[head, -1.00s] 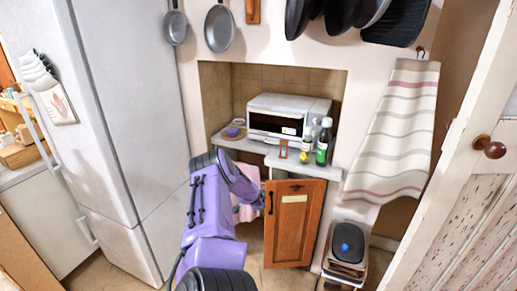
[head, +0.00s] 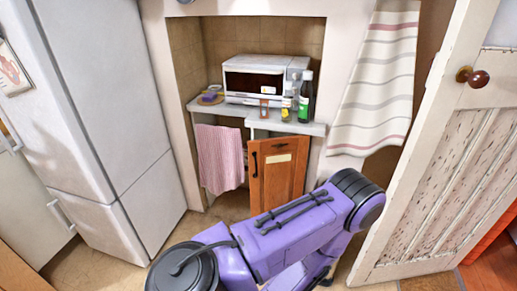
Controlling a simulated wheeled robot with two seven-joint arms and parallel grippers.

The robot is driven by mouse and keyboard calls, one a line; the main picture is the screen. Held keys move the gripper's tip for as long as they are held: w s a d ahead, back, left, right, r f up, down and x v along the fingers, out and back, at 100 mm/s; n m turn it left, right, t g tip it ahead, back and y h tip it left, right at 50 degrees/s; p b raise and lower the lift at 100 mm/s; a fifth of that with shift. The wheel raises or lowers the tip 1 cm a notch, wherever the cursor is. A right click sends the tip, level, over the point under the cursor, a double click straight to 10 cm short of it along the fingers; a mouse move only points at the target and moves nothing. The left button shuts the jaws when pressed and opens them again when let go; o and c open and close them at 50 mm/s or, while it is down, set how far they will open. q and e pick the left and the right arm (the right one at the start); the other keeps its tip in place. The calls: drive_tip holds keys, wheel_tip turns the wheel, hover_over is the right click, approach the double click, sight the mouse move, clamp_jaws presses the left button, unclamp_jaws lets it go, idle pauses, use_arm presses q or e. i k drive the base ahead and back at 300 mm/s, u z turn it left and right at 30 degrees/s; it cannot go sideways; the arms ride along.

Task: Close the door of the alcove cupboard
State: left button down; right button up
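The cupboard door (head: 285,172) is a brown wooden panel with a dark handle on its left side and a pale label near its top. It stands ajar under the alcove's grey counter (head: 283,126), with a dark gap along its left edge. A pink striped cloth (head: 220,158) hangs left of the gap and hides part of the cupboard front. One purple arm of mine crosses the lower middle, its bend in front of and to the right of the door's lower part. Neither gripper's fingers can be seen.
A white microwave (head: 265,80) and bottles (head: 305,97) stand on the counter. A tall fridge (head: 95,100) is on the left. A panelled room door (head: 435,190) with a brown knob is on the right. Floor shows before the cupboard (head: 215,212).

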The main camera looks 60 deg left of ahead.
sight(277, 166)
drive_tip(key=u, duration=1.25)
drive_tip(key=i, duration=0.6)
drive_tip(key=z, duration=0.1)
